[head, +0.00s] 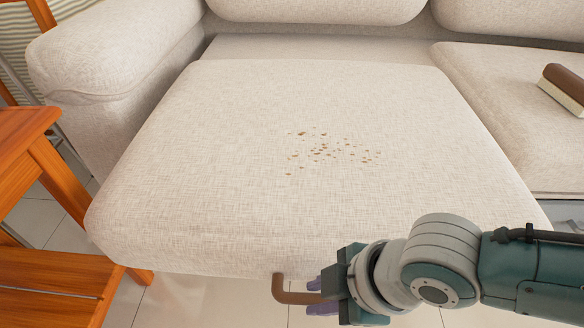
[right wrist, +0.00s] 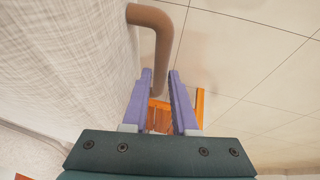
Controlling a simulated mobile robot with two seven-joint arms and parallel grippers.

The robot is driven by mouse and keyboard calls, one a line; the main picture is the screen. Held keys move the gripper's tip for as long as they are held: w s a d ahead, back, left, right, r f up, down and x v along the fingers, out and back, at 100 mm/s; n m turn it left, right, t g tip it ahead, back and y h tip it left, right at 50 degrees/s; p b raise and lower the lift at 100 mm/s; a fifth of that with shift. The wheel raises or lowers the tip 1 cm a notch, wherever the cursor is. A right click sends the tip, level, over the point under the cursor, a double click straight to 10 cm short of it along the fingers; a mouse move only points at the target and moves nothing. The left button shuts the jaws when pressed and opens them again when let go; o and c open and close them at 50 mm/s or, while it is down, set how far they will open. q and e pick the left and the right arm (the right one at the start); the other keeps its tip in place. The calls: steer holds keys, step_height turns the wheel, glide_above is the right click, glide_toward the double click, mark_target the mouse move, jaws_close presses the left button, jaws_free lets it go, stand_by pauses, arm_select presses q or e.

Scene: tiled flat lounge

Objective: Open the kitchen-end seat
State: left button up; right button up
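The seat (head: 220,170) at the left end of the sofa is a beige fabric cushion block that sticks out well past the neighbouring seat (head: 480,95). A brown bent handle (head: 287,297) is on its lower front edge; it also shows in the right wrist view (right wrist: 161,45). My right gripper (head: 320,297) is at the front of the seat, its purple fingers on either side of the handle's free bar. My left gripper is not in view.
Brown crumbs (head: 322,150) lie on the seat. A brown-and-cream brush (head: 565,88) lies on the right seat. An orange wooden chair or stool (head: 30,145) stands close at left. Tiled floor (head: 180,305) is clear in front.

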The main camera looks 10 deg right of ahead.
steer(key=shift+o, duration=0.4)
steer(key=p+v, duration=0.7)
steer(key=v, duration=0.3)
steer(key=shift+f, duration=0.1)
